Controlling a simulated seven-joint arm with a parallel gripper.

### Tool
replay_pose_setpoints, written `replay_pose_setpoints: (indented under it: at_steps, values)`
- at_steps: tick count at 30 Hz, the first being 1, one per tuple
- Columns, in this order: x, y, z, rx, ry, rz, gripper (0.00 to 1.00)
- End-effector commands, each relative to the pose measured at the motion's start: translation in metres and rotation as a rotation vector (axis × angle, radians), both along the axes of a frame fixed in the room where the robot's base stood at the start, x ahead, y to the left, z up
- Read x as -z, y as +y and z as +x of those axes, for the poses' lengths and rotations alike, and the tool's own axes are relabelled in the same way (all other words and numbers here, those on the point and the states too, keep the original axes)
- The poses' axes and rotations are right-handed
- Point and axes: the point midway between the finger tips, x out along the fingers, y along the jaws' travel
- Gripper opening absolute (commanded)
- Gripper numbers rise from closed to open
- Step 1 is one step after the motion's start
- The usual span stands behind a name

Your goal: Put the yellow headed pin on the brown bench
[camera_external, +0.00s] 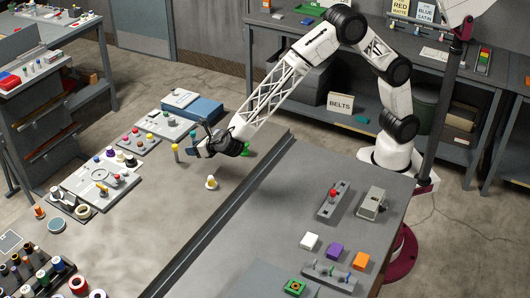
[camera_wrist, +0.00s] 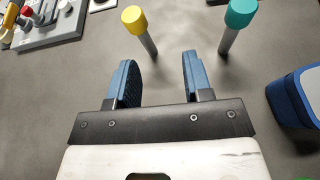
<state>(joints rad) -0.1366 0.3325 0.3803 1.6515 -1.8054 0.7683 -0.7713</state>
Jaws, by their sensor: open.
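The yellow headed pin (camera_external: 176,152) stands upright on the bench just left of my gripper (camera_external: 197,150). In the wrist view, the yellow headed pin (camera_wrist: 134,20) stands beyond the fingertips, ahead of the left finger, with its grey shaft visible. My gripper (camera_wrist: 158,60) is open, with nothing between its blue fingers. The bench surface left of the dark strip (camera_external: 190,222) looks brownish grey; the surface right of the strip (camera_external: 300,180) is greyer. I cannot tell for sure which one is the brown bench.
A teal headed pin (camera_wrist: 242,12) stands ahead of the right finger. A blue-sided object (camera_wrist: 298,97) is at right. A white piece with a yellow top (camera_external: 211,182) stands in front of my gripper. Trays with small parts (camera_external: 100,182) lie at left. The bench's middle is mostly clear.

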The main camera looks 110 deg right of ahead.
Motion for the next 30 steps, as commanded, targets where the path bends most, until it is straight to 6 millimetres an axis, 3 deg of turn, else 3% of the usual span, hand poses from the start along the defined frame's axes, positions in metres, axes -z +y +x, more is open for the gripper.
replay_pose_setpoints:
  at_steps: [6,17,30]
  values:
    - [0.017,0.009,0.018,-0.060,0.023,-0.056,0.46]
    - [0.019,0.010,0.019,-0.065,0.025,-0.061,0.46]
    - [0.028,-0.004,0.036,-0.064,0.025,-0.061,0.46]
